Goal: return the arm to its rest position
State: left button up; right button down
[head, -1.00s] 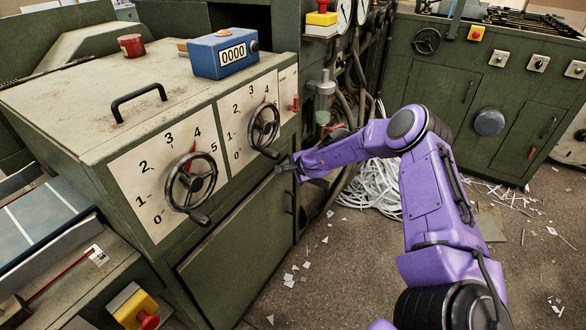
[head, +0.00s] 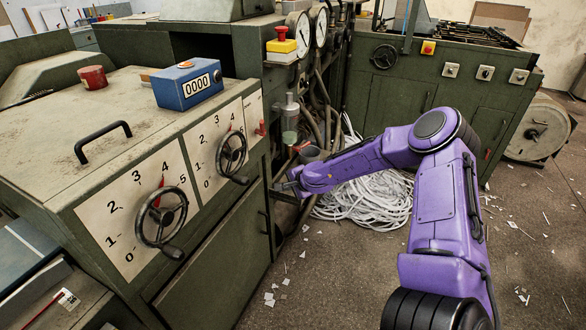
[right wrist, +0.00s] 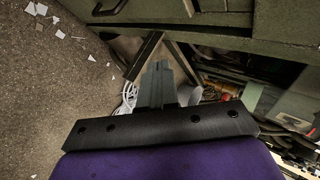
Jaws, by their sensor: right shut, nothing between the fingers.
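My right arm, purple with black joints, comes in from the lower right of the head view. Its gripper (head: 284,187) is in front of the green machine's side, near the right end of the cabinet door and below the second handwheel. In the right wrist view the gripper's grey fingers (right wrist: 158,84) are together, with nothing between them. My left gripper is not in either view.
The green machine (head: 215,262) with handwheels (head: 161,216) (head: 232,153) stands close on the left. A heap of white paper strips (head: 368,200) lies on the floor behind my arm. Another green cabinet (head: 400,105) stands at the back. The floor at front centre is mostly clear, with paper scraps.

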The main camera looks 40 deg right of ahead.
jog(key=shift+s+d+r, duration=0.25)
jog(key=shift+s+r, duration=0.2)
jog(key=shift+s, duration=0.2)
jog(key=s+a+f+n+g+h+p, duration=0.25)
jog(key=s+a+f+n, duration=0.45)
jog(key=s+a, duration=0.75)
jog(key=s+a+f+n+g, duration=0.1)
jog(key=s+a+f+n, duration=0.2)
jog(key=s, duration=0.7)
jog(key=s+a+f+n+g+p, duration=0.1)
jog(key=s+a+f+n+g, duration=0.1)
jog(key=s, duration=0.8)
notch_tip(320, 180, down, 2)
jog(key=shift+s+a+f+n, duration=0.1)
jog(key=shift+s+a+n, duration=0.15)
jog(key=shift+a+n, duration=0.45)
jog(key=shift+a+g+y, duration=0.2)
jog(key=shift+g+y, duration=0.05)
